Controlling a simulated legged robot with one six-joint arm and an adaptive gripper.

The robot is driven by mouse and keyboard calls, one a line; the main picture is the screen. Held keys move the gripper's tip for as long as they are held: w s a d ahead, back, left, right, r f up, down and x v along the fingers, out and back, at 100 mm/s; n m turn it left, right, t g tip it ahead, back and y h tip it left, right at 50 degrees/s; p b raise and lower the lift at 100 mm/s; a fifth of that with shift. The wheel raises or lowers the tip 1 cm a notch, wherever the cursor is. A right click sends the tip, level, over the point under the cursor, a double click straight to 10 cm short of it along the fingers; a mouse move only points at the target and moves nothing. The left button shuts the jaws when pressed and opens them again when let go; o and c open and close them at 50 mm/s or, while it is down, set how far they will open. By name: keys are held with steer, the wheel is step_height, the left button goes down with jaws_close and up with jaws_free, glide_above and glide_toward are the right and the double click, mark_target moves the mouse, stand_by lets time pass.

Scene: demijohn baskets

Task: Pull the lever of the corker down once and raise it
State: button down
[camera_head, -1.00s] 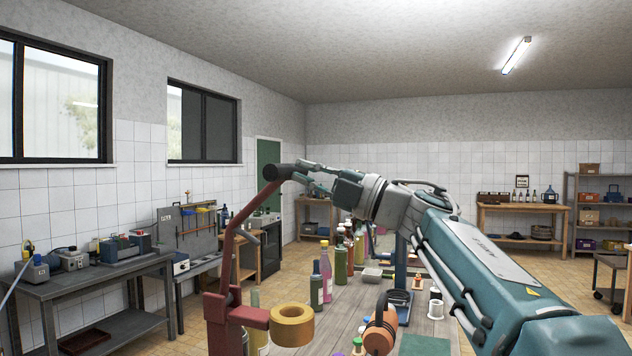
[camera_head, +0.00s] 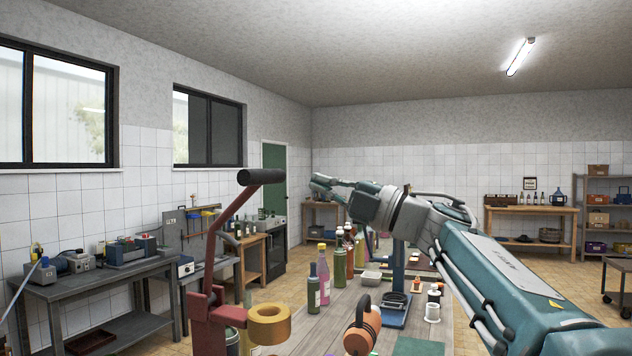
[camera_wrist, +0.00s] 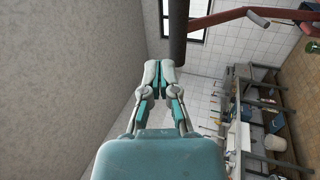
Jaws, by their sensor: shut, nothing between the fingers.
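The corker is a red metal stand with a brass-coloured ring (camera_head: 268,324) at the lower left of the head view. Its long red lever (camera_head: 212,240) stands raised and ends at the top in a black cylindrical handle (camera_head: 262,177). My gripper (camera_head: 318,184) is to the right of the handle, with a visible gap between them in the head view. In the wrist view my gripper (camera_wrist: 158,70) has its fingers together and empty. The dark handle (camera_wrist: 178,30) appears just past the fingertips there, and the red lever (camera_wrist: 228,18) runs off to the right.
A long worktable (camera_head: 335,300) carries several bottles, an orange-and-black round item (camera_head: 362,328) and a blue stand (camera_head: 394,308) below my arm. A grey bench (camera_head: 95,280) runs along the left wall. The space above the table is open.

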steer(key=s+d+f+m+t+h, duration=0.2)
steer(key=d+f+m+t+h, duration=0.1)
steer(key=d+m+t+h, duration=0.95)
steer(key=s+d+f+m+g+h, duration=0.1)
steer(key=s+d+f+m+h, duration=0.15)
steer(key=f+m, duration=0.3)
steer(key=s+d+f+m+g+h, duration=0.1)
steer(key=d+f+m+h, duration=0.1)
steer(key=f+m+h, duration=0.3)
steer(key=s+d+f+m+g+h, duration=0.2)
steer(key=f+m, duration=0.3)
steer(key=f, duration=0.1)
steer(key=s+a+f+m+g, duration=0.2)
steer(key=s+f+g, duration=0.3)
steer(key=s+f, duration=0.4)
steer(key=s+a+f+m+g+y, duration=0.1)
steer(key=s+f+g, duration=0.4)
steer(key=s+f, duration=0.5)
step_height(320, 180, down, 4)
steer(key=shift+a+f+m, duration=0.1)
steer(key=shift+a+m, duration=0.3)
